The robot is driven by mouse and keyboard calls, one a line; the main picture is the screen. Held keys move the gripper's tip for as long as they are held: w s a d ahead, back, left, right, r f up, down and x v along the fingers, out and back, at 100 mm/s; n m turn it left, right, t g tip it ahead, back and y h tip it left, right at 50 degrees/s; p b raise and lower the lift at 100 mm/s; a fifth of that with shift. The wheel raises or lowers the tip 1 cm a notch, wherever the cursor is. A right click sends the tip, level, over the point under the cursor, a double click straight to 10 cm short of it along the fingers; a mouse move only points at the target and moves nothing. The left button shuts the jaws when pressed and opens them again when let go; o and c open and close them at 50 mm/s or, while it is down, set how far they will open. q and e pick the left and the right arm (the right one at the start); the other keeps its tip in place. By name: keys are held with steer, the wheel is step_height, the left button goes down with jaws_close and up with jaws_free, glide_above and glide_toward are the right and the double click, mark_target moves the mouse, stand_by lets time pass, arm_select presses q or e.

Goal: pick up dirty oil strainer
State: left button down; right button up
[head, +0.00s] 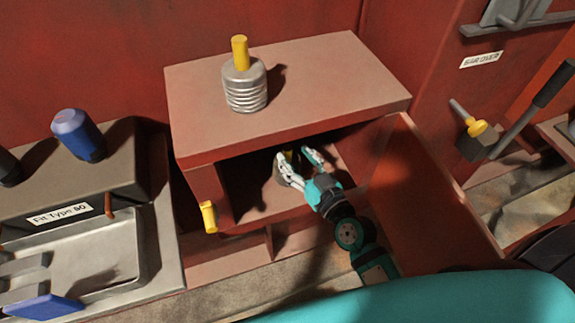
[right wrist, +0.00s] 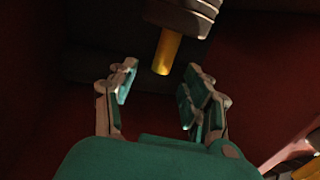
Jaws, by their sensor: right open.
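A dark ribbed strainer (right wrist: 185,18) with a yellow handle (right wrist: 167,52) is inside the open cabinet. In the head view only a little of its yellow handle (head: 289,155) shows, mostly hidden behind my gripper. My right gripper (head: 298,157) reaches into the cabinet with its fingers open. In the right wrist view the gripper (right wrist: 158,86) is empty, and the handle's end points toward the gap between the fingertips. A second, lighter silver strainer (head: 246,88) with a yellow handle stands upright on the cabinet top. My left gripper is not in view.
The cabinet top (head: 340,75) overhangs the compartment. The open door (head: 425,190) stands right of my right arm. A yellow door catch or knob (head: 209,217) is at the left front. A metal sink (head: 85,265) and a blue-capped item (head: 78,133) are at left.

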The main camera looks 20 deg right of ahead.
mark_target(290, 152)
steer(key=x, duration=0.4)
steer(key=shift+w+a, duration=0.1)
jaws_close()
